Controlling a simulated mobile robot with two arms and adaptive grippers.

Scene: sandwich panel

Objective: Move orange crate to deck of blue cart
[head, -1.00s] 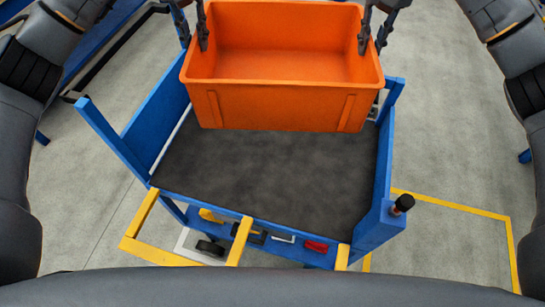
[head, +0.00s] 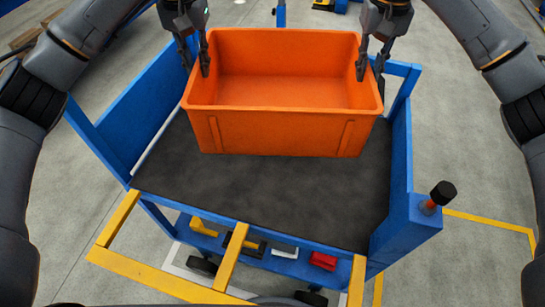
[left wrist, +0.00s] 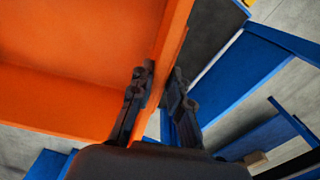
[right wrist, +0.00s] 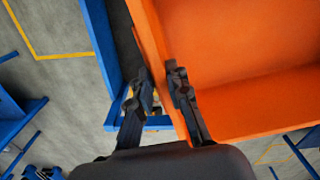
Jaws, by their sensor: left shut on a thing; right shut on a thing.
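The orange crate (head: 275,133) is open-topped, upright and looks empty. In the head view it is over the back part of the dark deck (head: 270,195) of the blue cart (head: 400,150); I cannot tell whether its base touches the deck. My left gripper (head: 197,62) is shut on the crate's left wall, with one finger on each side, as the left wrist view (left wrist: 160,80) shows. My right gripper (head: 370,72) is shut on the right wall in the same way, seen in the right wrist view (right wrist: 157,78). The crate's underside is hidden.
The cart has blue side panels, and a yellow handle frame (head: 236,255) at the front. A post with a black cap (head: 443,192) stands at its front right corner. A lower shelf holds small items, one red (head: 323,261). The deck's front part is clear.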

